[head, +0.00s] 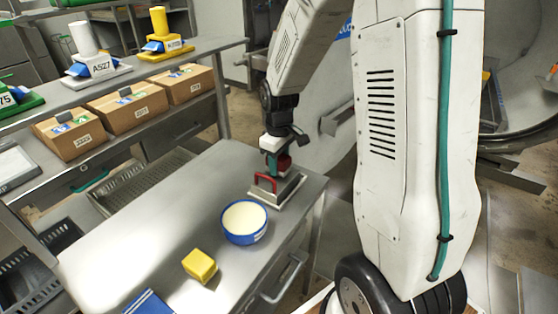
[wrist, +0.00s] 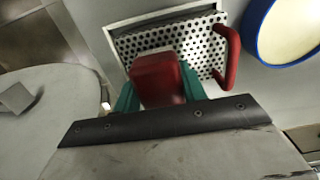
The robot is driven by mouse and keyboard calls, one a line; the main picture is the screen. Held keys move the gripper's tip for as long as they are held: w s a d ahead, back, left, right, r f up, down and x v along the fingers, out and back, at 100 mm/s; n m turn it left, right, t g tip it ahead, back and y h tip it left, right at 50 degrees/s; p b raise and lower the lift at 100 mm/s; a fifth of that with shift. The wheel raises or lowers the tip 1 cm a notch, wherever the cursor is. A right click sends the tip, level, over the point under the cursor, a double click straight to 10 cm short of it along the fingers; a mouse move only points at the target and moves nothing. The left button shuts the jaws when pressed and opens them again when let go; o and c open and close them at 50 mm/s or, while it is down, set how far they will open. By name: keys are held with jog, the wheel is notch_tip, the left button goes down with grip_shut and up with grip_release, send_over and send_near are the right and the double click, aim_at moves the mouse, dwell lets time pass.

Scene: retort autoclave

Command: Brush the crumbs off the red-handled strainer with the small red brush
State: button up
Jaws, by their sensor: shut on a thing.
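The red-handled strainer (wrist: 131,46) is a square perforated metal plate in a pale frame, with a red bar handle (wrist: 228,55) on its right side in the wrist view. It lies on the steel table, and the strainer (head: 289,190) also shows in the head view. My gripper (wrist: 157,92), with green fingers, is shut on the small red brush (wrist: 155,74), a red block between the fingers. In the head view my gripper (head: 275,166) is over the strainer's far part. The brush's underside is hidden, so contact cannot be told. I cannot make out crumbs on the visible mesh.
A blue bowl with pale contents (head: 244,238) stands close to the strainer. A yellow block (head: 199,266) and a blue item (head: 150,303) lie nearer on the steel table (head: 130,235). Cardboard boxes (head: 130,107) stand on a shelf at the left. The table's left part is clear.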

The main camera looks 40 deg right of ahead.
jog(key=shift+f, duration=0.35)
jog(key=shift+s+a+r, duration=0.1)
jog(key=shift+s+a, duration=0.15)
jog(key=shift+a, duration=0.35)
jog(key=shift+s+a, duration=0.3)
jog(key=shift+a, duration=0.35)
jog(key=shift+s+a+r, duration=0.1)
jog(key=shift+s+a, duration=0.15)
jog(key=shift+a, duration=0.35)
jog(key=shift+w+d, duration=0.25)
jog(key=shift+d, duration=0.35)
jog(key=shift+w+d, duration=0.3)
jog(key=shift+d, duration=0.35)
jog(key=shift+w+d, duration=0.25)
jog(key=shift+d, duration=0.35)
jog(key=shift+s+d, duration=0.15)
jog(key=shift+s, duration=0.2)
jog(key=shift+s+a+f, duration=0.1)
jog(key=shift+s+a, duration=0.15)
jog(key=shift+a, duration=0.35)
jog(key=shift+s+a, duration=0.3)
jog(key=shift+a, duration=0.35)
jog(key=shift+s+a+f, duration=0.1)
jog(key=shift+s+a, duration=0.15)
jog(key=shift+a, duration=0.35)
jog(key=shift+d, duration=0.1)
